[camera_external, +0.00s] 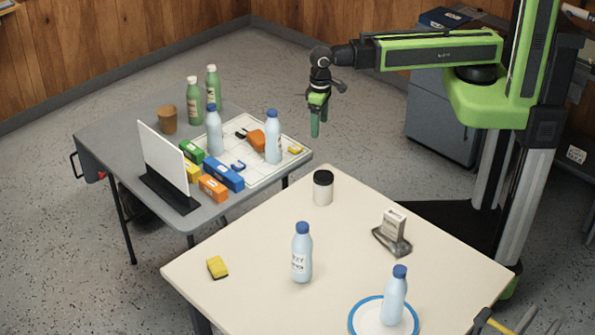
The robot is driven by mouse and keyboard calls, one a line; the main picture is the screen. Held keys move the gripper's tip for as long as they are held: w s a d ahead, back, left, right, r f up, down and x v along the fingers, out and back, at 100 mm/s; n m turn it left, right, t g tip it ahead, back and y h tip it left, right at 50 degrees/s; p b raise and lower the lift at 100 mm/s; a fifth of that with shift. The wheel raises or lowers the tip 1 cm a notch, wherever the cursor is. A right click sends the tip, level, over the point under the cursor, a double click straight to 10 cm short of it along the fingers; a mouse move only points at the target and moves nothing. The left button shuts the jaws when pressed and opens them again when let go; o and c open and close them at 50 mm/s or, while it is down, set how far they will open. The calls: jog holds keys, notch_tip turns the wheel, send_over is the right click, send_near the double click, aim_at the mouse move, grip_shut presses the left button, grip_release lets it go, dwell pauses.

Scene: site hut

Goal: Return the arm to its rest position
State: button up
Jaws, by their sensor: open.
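My gripper (318,126) hangs pointing down from the end of my outstretched green and black arm (430,50). It is open, and nothing shows between its fingers. It is in the air, in the gap between the grey table and the cream table, clear of the objects on both. The two fingers overlap in this view, so the space between them is hard to see. My arm reaches left from my column at the right.
The cream table (250,265) holds a black-lidded jar (323,188), a bottle (302,253), another bottle (394,296) on a blue-rimmed plate (358,319), a sponge (217,267) and a card holder (392,240). The grey table (110,137) carries bottles, boxes and a white panel (163,157).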

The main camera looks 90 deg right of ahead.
jog(key=s+d+n, duration=0.2)
jog(key=d+n, duration=0.2)
jog(key=d, duration=0.7)
jog(key=shift+s+d, duration=0.3)
jog(key=shift+s, duration=0.1)
